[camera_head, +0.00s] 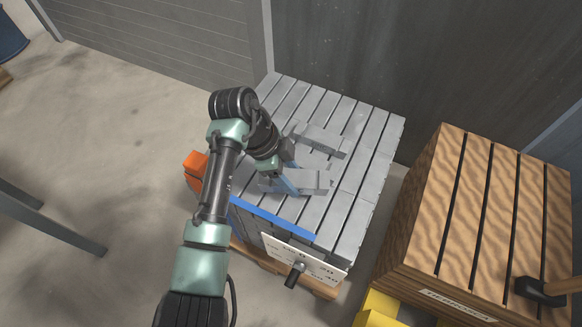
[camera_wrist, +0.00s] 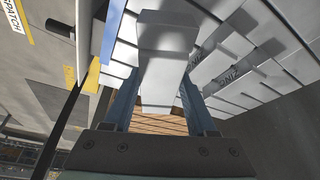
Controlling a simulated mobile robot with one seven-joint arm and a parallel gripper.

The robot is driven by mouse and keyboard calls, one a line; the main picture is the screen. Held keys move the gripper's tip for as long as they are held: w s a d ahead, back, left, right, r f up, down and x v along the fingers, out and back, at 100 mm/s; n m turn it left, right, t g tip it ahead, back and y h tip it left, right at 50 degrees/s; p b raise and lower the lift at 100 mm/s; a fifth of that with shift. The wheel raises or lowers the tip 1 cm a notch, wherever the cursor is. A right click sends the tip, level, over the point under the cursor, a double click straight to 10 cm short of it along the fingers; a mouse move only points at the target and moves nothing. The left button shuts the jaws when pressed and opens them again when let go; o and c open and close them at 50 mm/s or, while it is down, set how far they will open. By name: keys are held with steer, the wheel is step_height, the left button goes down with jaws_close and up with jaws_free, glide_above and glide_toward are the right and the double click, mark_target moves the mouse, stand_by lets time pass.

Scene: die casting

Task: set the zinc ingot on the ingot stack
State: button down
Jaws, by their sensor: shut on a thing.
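The held zinc ingot (camera_head: 312,182) is a pale grey bar lying level over the near part of the ingot stack (camera_head: 360,150). My gripper (camera_head: 284,181) is shut on it, with the blue fingers on its two sides. In the wrist view the ingot (camera_wrist: 165,45) sits between the fingers of my gripper (camera_wrist: 158,88). The stack is a block of grey bars in rows. Another loose ingot (camera_head: 322,140) lies on its top behind the held one. I cannot tell whether the held ingot touches the top layer.
A blue strip (camera_head: 272,217) and a white sign (camera_head: 300,262) are on the stack's near side. An orange object (camera_head: 195,163) stands at its left. A slatted wooden crate (camera_head: 480,210) with a black-headed tool (camera_head: 535,291) stands right. A dark wall (camera_head: 420,60) rises behind.

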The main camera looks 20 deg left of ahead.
steer(key=shift+a+f+b, duration=0.1)
steer(key=shift+f+b, duration=0.95)
steer(key=shift+f, duration=1.7)
steer(key=shift+f, duration=0.1)
steer(key=c, duration=0.7)
jaws_free()
steer(key=shift+f, duration=0.25)
steer(key=o, duration=0.5)
steer(key=shift+r, duration=0.1)
steer(key=p+v, duration=0.4)
steer(key=v, duration=0.8)
steer(key=shift+r+p, duration=0.15)
steer(key=shift+p, duration=0.15)
